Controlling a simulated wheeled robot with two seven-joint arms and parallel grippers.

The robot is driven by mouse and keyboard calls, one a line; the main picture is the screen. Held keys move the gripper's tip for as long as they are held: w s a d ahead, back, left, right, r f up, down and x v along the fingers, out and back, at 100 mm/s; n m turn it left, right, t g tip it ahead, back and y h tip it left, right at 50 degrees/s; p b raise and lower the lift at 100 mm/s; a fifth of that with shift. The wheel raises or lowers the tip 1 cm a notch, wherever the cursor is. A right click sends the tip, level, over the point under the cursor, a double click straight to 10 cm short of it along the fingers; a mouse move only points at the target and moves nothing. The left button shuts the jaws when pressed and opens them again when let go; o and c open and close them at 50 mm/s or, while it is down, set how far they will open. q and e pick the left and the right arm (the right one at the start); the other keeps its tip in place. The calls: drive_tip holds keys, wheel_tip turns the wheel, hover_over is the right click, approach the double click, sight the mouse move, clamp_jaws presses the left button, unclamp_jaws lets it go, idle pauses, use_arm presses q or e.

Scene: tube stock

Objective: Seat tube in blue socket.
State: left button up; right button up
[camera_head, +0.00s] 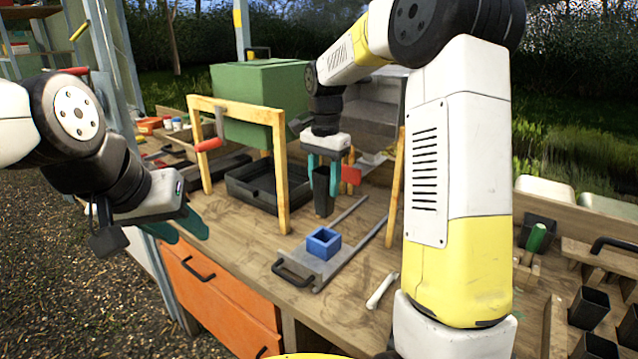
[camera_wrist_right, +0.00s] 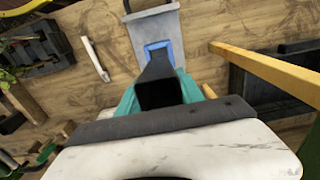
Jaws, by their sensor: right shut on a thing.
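A dark square tube (camera_head: 323,203) hangs upright in my right gripper (camera_head: 322,172), whose teal fingers are shut on its upper part. The blue socket (camera_head: 323,243), a square open-topped block, sits on a grey metal plate (camera_head: 318,266) on the bench. In the head view the tube is above and behind the socket, apart from it. In the right wrist view the tube (camera_wrist_right: 158,83) covers part of the socket (camera_wrist_right: 178,56), and the tube's lower end is hidden. My left gripper (camera_head: 187,228) is empty beyond the bench's left edge, its teal fingers apart.
A wooden frame (camera_head: 281,180) stands left of the tube, with a black tray (camera_head: 253,188) behind it. The plate has a dark handle (camera_head: 292,273) in front. A white piece (camera_head: 381,291) lies on the bench. More dark tubes (camera_head: 589,306) stand at right.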

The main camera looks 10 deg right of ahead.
sight(324, 214)
drive_tip(key=shift+f, duration=3.8)
drive_tip(key=shift+f, duration=0.25)
drive_tip(key=shift+f, duration=0.5)
drive_tip(key=shift+f, duration=0.45)
drive_tip(key=shift+f, duration=0.35)
drive_tip(key=shift+f, duration=0.7)
drive_tip(key=o, duration=1.4)
